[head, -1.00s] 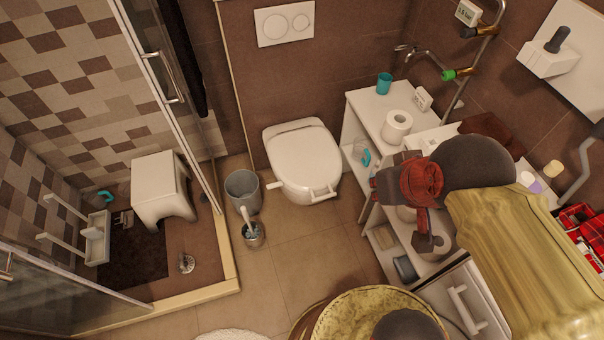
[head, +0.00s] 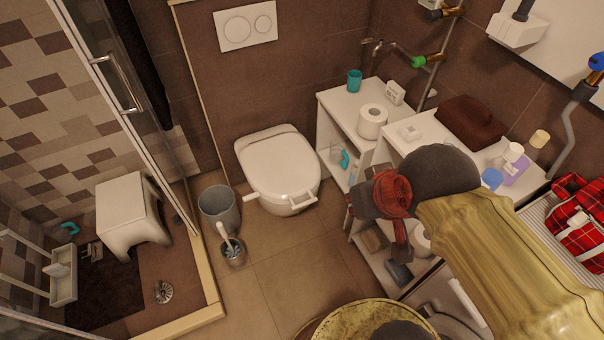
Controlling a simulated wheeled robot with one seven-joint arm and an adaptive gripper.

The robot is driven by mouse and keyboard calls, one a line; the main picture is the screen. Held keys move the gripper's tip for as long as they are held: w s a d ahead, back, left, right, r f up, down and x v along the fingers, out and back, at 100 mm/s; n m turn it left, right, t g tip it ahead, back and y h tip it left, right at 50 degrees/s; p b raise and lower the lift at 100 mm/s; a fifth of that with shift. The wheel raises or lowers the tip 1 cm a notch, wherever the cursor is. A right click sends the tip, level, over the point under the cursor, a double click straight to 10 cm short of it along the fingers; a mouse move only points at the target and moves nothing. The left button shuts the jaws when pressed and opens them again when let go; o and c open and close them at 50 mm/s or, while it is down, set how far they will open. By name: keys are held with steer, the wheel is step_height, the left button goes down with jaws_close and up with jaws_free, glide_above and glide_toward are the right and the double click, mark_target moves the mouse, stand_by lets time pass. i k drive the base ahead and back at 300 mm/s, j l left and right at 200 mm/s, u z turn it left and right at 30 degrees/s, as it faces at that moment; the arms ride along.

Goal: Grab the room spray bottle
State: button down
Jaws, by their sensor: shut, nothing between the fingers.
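My gripper (head: 399,246), dark grey and reddish brown, hangs over the front of the white shelf unit, at the lower end of my arm. It is shut and holds nothing; its fingertips are hard to make out. I cannot tell for certain which item is the room spray bottle. A purple bottle (head: 516,170) with white on it stands on the right end of the white counter, to the right of my gripper and partly beside my arm. A teal-topped item (head: 343,158) stands on an open shelf, left of and above my gripper in the picture.
A toilet paper roll (head: 373,121), a teal cup (head: 354,81) and a brown towel (head: 470,121) rest on the white counter (head: 398,140). The toilet (head: 278,168), grey bin (head: 219,207) and toilet brush (head: 231,248) stand left. Open floor (head: 295,270) lies in front of the toilet.

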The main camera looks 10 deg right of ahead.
mark_target(350, 183)
steer(key=i+j+z, duration=0.2)
steer(key=i+z, duration=0.15)
steer(key=i+j+z, duration=0.4)
steer(key=k+l, duration=0.05)
steer(key=l, duration=0.05)
